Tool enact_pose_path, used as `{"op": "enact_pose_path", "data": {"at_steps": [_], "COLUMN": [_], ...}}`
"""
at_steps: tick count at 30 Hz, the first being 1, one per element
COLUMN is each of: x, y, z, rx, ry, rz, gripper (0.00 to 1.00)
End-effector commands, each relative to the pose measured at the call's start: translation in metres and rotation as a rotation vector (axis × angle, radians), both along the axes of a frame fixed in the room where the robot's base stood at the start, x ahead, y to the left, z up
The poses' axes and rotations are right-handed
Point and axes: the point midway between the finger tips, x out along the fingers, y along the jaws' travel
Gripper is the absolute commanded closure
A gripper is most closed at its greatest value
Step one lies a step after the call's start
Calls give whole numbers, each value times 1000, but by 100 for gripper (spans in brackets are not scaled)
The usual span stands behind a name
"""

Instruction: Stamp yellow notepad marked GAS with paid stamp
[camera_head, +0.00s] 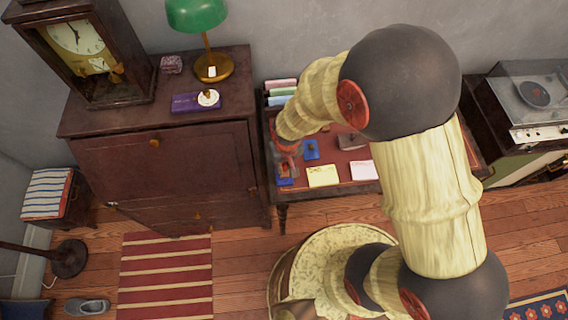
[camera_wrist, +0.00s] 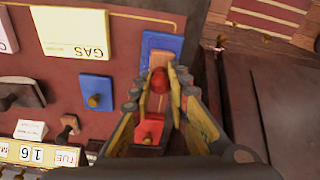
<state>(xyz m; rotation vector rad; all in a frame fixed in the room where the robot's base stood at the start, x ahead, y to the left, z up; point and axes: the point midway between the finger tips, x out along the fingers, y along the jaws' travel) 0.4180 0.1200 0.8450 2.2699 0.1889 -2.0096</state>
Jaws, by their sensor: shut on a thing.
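The yellow notepad marked GAS (camera_wrist: 75,30) lies flat on the desk; it also shows in the head view (camera_head: 322,176). My gripper (camera_wrist: 164,76) is shut on a stamp with a round red knob (camera_wrist: 159,84) and a brown base (camera_wrist: 158,58). The stamp is over a blue pad (camera_wrist: 160,42), beside the notepad. I cannot tell whether the stamp touches this pad. Its marking face is hidden, so I cannot read whether it says paid. In the head view my gripper (camera_head: 287,152) is at the desk's left end, left of the notepad.
A blue box with a brass knob (camera_wrist: 97,92) lies below the notepad in the wrist view. A red piece with a knob (camera_wrist: 149,129) is close by my gripper. A dark rocker blotter (camera_wrist: 20,93), a small wooden stamp (camera_wrist: 68,128) and a date block (camera_wrist: 40,153) stand nearby. A cabinet (camera_head: 165,165) borders the desk.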

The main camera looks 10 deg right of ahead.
Motion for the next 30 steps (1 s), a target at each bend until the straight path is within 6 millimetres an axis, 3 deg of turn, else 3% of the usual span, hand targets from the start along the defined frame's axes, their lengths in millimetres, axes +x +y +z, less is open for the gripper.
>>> {"op": "enact_pose_path", "data": {"at_steps": [30], "x": [0], "y": [0], "z": [-9], "rx": [0], "ry": [0], "rz": [0], "gripper": [99]}}
